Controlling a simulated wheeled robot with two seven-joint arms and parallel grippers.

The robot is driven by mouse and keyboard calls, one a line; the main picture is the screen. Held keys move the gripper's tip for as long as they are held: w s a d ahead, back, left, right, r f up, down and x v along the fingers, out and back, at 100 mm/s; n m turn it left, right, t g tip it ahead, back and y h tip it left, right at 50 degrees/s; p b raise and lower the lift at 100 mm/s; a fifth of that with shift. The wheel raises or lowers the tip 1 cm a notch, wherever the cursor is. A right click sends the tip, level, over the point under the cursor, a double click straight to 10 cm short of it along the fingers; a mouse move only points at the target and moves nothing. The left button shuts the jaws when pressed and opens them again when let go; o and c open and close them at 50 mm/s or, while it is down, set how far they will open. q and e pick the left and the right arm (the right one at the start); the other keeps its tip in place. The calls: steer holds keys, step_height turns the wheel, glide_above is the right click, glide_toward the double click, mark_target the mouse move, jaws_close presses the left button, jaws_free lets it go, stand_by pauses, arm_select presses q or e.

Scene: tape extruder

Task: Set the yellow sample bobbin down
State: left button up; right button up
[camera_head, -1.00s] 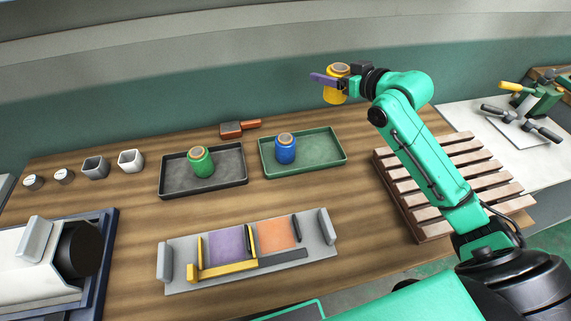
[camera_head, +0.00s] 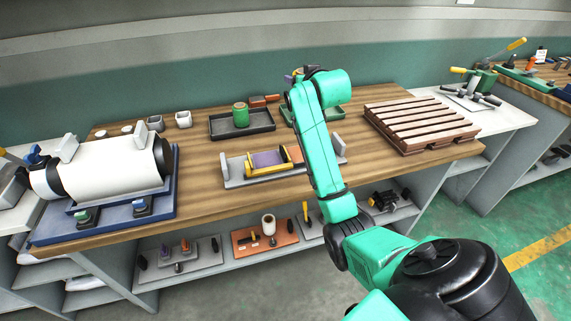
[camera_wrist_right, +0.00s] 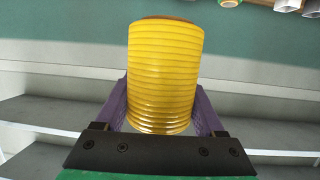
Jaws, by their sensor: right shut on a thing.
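The yellow sample bobbin (camera_wrist_right: 165,75) fills the middle of the right wrist view, ribbed and with a brownish end at the top. The purple fingers of my right gripper (camera_wrist_right: 162,110) are shut on it from both sides. In the head view my right gripper (camera_head: 290,78) is small and mostly hidden behind my arm, above the back of the table near the green tray (camera_head: 343,114). Only a sliver of the bobbin may show there. What lies directly under the bobbin is hidden. My left gripper is not in view.
A green bobbin (camera_head: 240,115) stands in the black tray (camera_head: 267,127), left of the green tray. My arm hides much of the green tray. A slatted brown pallet (camera_head: 420,122) lies right. A grey fixture (camera_head: 235,180) is in front; a white machine (camera_head: 100,165) is left.

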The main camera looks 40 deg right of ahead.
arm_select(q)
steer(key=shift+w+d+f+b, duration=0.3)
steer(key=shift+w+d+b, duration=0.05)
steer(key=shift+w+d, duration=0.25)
arm_select(e)
steer(key=f, duration=1.3)
steer(key=d+f, duration=0.1)
steer(key=f, duration=0.5)
steer(key=shift+w+d+f, duration=0.1)
steer(key=shift+w+f, duration=0.25)
steer(key=shift+w, duration=0.05)
steer(key=shift+f, duration=0.15)
steer(key=o, duration=1.5)
steer(key=shift+r, duration=0.25)
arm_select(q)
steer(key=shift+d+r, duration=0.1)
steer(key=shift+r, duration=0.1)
arm_select(e)
steer(key=v, duration=1.2)
